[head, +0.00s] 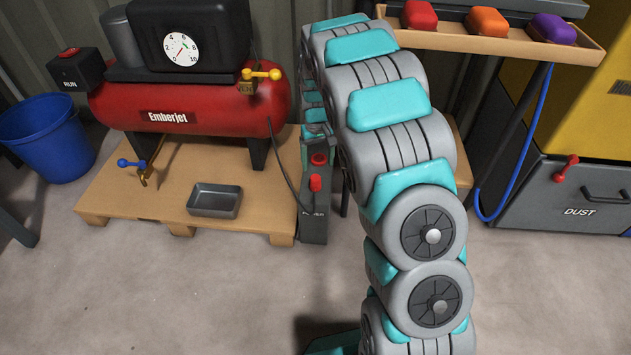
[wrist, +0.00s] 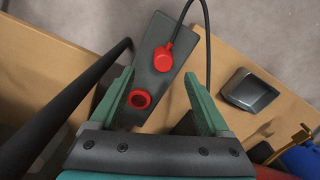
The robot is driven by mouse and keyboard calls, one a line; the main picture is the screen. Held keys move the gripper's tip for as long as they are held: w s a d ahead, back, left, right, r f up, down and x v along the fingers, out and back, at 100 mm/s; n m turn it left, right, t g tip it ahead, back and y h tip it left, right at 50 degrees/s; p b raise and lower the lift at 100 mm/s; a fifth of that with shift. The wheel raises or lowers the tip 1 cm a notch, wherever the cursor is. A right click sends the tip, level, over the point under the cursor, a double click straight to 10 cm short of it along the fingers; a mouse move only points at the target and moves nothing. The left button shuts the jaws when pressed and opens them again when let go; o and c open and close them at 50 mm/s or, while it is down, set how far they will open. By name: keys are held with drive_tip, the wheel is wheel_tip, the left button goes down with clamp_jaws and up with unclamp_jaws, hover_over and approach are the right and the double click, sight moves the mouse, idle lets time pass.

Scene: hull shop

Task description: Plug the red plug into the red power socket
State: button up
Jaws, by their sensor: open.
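The red plug (wrist: 163,58) rests on top of the dark grey power box (wrist: 178,35), with a black cord running from it. It also shows in the head view (head: 315,184). The red power socket (wrist: 140,98), a red ring around a dark hole, is on the same box, apart from the plug; in the head view it shows behind the plug (head: 319,158). My gripper (wrist: 158,78) is open and empty above the box, its green fingers either side of the socket and plug area. In the head view my arm hides much of the gripper.
A wooden pallet (head: 130,205) holds the red compressor (head: 185,105) and a metal tray (head: 214,201). The tray also shows in the wrist view (wrist: 249,90). A dark bar (wrist: 65,110) crosses the wrist view's left side. A shelf (head: 480,38) with coloured blocks stands right.

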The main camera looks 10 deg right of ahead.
sight(315, 177)
drive_tip(key=shift+w+f, duration=0.15)
wheel_tip(315, 177, down, 2)
drive_tip(key=shift+f, duration=0.3)
idle(0.3)
drive_tip(key=shift+a+f, duration=0.15)
drive_tip(key=shift+f, duration=1.2)
drive_tip(key=shift+a+f, duration=0.15)
drive_tip(key=shift+f, duration=1.15)
